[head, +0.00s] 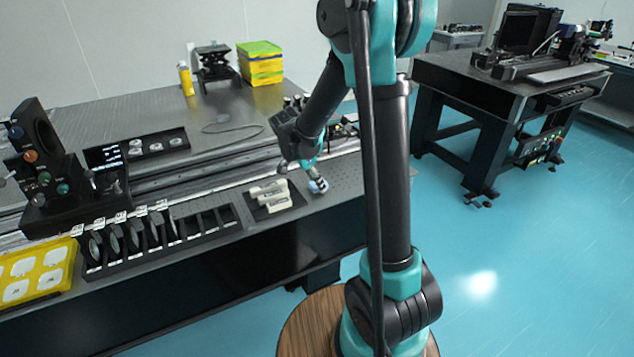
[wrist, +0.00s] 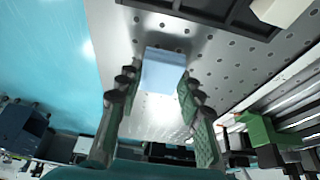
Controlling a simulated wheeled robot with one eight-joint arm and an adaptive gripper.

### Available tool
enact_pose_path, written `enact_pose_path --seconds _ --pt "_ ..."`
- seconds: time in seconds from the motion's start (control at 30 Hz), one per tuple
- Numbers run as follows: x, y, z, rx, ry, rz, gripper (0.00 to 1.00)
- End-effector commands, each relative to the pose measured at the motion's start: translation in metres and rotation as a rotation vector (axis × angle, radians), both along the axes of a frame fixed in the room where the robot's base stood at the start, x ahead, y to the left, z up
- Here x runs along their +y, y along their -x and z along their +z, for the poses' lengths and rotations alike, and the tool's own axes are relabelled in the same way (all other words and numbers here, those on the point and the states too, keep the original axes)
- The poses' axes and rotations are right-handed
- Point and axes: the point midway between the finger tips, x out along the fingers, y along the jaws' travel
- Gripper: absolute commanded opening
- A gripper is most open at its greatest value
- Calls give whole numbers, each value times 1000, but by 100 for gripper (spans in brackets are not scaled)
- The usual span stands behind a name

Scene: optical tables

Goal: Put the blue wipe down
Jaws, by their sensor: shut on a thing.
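The blue wipe (wrist: 163,72) is a small light-blue block between the fingers of my gripper (wrist: 160,88) in the wrist view. My gripper is shut on it, with a finger on either side. In the head view, my gripper (head: 309,172) is at the front right part of the optical table (head: 345,178), and the wipe (head: 318,186) shows at its tip. The wipe is low over the perforated table top, close to the front edge. I cannot tell whether it touches the surface.
A dark tray with pale blocks (head: 270,197) lies just left of my gripper. A rack of round optics (head: 150,232) and a yellow case (head: 38,272) stand further left along the front edge. A rail runs behind. Bare perforated table surrounds the wipe on the right.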

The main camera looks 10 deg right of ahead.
Motion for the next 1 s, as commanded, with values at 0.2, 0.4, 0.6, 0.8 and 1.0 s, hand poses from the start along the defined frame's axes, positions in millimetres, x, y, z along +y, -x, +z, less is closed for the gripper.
enact_pose_path --seconds 0.2,0.4,0.6,0.8,1.0 --pt "0 0 0 0 0 0 5" --pt "0 0 -5 0 0 0 5" --pt "0 0 -10 0 0 0 5" --pt "0 1 -14 2 -3 0 39" --pt "1 1 -14 2 -4 0 57"
